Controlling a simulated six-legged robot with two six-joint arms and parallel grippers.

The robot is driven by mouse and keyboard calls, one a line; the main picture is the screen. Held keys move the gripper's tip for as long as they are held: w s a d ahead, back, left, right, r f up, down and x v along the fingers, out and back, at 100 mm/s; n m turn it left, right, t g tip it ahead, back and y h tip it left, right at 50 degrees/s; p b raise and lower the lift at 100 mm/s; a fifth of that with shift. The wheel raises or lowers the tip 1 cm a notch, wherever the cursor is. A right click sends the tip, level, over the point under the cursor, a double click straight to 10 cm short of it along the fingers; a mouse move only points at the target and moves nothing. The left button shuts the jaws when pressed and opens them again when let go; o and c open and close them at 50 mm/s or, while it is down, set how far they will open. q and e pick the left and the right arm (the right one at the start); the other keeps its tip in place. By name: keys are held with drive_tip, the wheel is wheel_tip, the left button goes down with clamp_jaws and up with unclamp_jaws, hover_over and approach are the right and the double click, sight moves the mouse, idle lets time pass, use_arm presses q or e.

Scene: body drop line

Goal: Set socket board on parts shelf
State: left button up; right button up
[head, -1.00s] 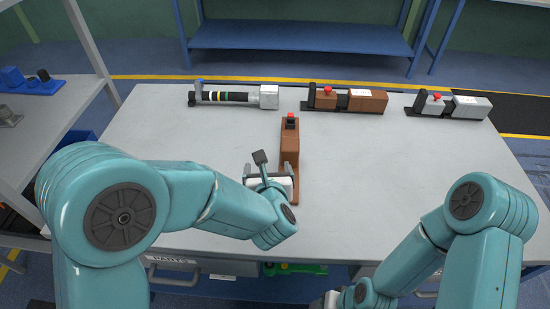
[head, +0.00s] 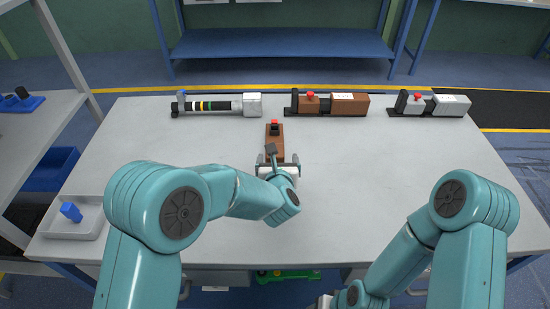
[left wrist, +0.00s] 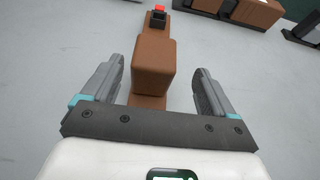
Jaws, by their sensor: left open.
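My left gripper (head: 277,160) is open over the near end of a brown device (head: 275,134) with a red button, in the middle of the table. In the left wrist view its fingers stand on either side of the brown block (left wrist: 155,68), with a visible gap on each side. A blue board (head: 22,103) with dark round pieces, which may be the socket board, lies on the grey shelf (head: 50,125) at the left. I cannot tell whether that shelf is the parts shelf. My right arm is at the lower right; its fingers do not show.
Along the table's back stand a black-and-silver device (head: 215,104), a brown device (head: 328,104) and a grey device (head: 430,104). A grey tray (head: 90,231) with a blue block (head: 71,212) sits at the left front corner.

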use_arm(q)
drive_tip(key=x, duration=0.2)
drive_tip(key=p+x, duration=0.1)
drive_tip(key=x, duration=0.1)
drive_tip(key=shift+a, duration=0.4)
drive_tip(key=shift+w+d+f, duration=0.1)
drive_tip(key=shift+w+f, duration=0.05)
drive_tip(key=shift+w, duration=0.25)
drive_tip(key=c, duration=1.4)
